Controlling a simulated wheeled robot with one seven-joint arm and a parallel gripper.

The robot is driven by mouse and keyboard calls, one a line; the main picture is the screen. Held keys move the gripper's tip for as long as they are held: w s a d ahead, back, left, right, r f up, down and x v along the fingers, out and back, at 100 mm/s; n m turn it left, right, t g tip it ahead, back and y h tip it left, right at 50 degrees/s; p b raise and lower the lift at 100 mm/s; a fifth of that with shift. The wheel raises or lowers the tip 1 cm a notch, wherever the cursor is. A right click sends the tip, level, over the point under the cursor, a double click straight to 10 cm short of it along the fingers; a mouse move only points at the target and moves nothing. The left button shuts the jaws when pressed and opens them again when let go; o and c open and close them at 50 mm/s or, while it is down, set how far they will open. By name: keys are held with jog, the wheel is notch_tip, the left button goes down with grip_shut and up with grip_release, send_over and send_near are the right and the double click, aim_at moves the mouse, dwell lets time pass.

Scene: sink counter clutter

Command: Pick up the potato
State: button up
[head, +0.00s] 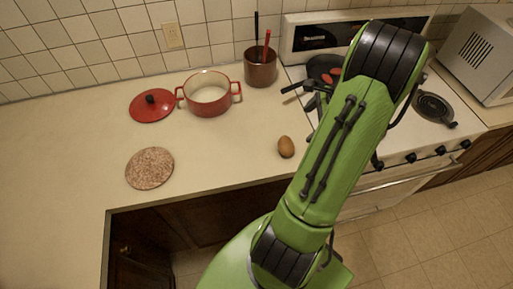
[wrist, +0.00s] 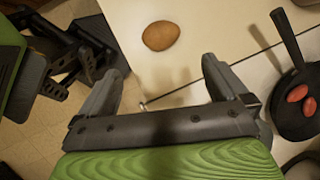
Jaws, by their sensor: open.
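The potato (head: 286,147) is brown and oval and lies on the beige counter, just left of my green arm in the head view. In the wrist view the potato (wrist: 161,35) lies on the counter ahead of my gripper (wrist: 160,80). The two grey fingers are spread apart with nothing between them. The potato is beyond the fingertips, not touched. In the head view my arm hides the gripper.
A red pot (head: 208,103), its red lid (head: 152,112), a brown utensil pot (head: 260,73) and a round speckled trivet (head: 150,168) stand on the counter (head: 60,180). A dark pan (wrist: 297,112) with red items sits on the stove. The counter around the potato is clear.

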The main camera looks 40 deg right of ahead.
send_near(288, 143)
jog(key=x, duration=0.5)
jog(key=shift+f+b, duration=0.1)
jog(key=shift+b, duration=0.25)
jog(key=x, duration=0.5)
jog(key=shift+w, duration=0.1)
jog(key=c, duration=0.9)
